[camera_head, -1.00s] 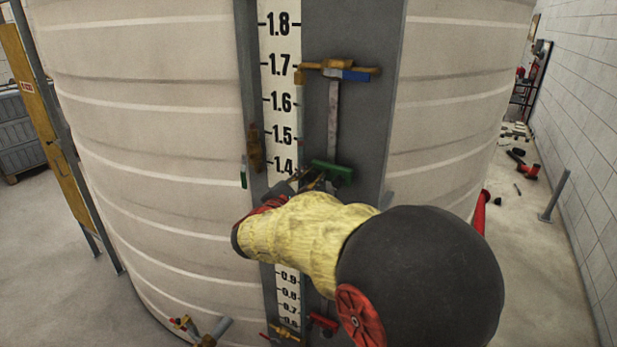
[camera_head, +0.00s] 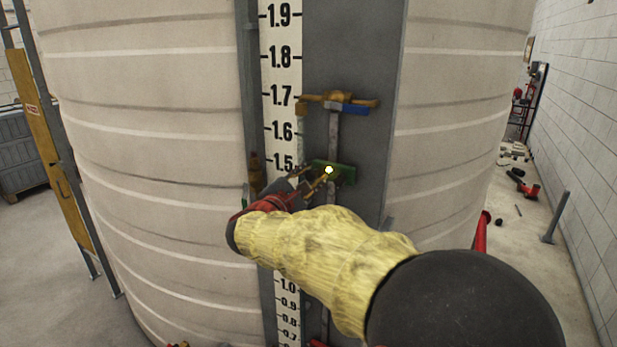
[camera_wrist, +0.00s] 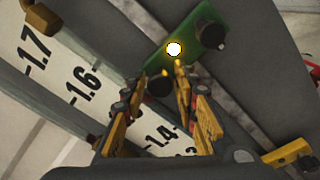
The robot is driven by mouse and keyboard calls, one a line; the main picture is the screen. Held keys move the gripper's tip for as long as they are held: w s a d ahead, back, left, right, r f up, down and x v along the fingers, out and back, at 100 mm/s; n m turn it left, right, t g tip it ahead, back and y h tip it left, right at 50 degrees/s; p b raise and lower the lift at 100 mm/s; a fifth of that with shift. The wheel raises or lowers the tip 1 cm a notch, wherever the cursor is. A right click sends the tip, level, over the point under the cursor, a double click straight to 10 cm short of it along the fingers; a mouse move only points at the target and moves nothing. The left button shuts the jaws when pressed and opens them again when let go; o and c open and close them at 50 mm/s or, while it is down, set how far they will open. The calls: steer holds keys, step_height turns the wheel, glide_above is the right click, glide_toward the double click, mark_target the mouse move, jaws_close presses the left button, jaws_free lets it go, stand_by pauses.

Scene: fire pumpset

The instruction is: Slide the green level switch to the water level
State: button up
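The green level switch (camera_head: 345,174) is a green block on the narrow vertical gauge rail (camera_head: 333,132), just right of the scale. It sits slightly below the 1.5 mark. A white dot with a yellow rim shows on it. In the wrist view the green switch (camera_wrist: 187,50) has dark round knobs, one partly behind my fingers. My gripper (camera_head: 312,182) is at the switch's left lower side, fingers apart. In the wrist view my gripper (camera_wrist: 162,80) has its yellow fingers spread around the nearer knob; contact is hard to tell. I cannot make out the water level.
The white numbered scale (camera_head: 283,100) runs down the large cream tank (camera_head: 150,130). A brass valve with a blue handle (camera_head: 348,108) sticks out above the switch, near 1.7. A brass fitting (camera_head: 256,172) is left of the scale.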

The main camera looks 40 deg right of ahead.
steer(key=shift+o, duration=1.1)
steer(key=v, duration=1.2)
steer(key=shift+w, duration=0.15)
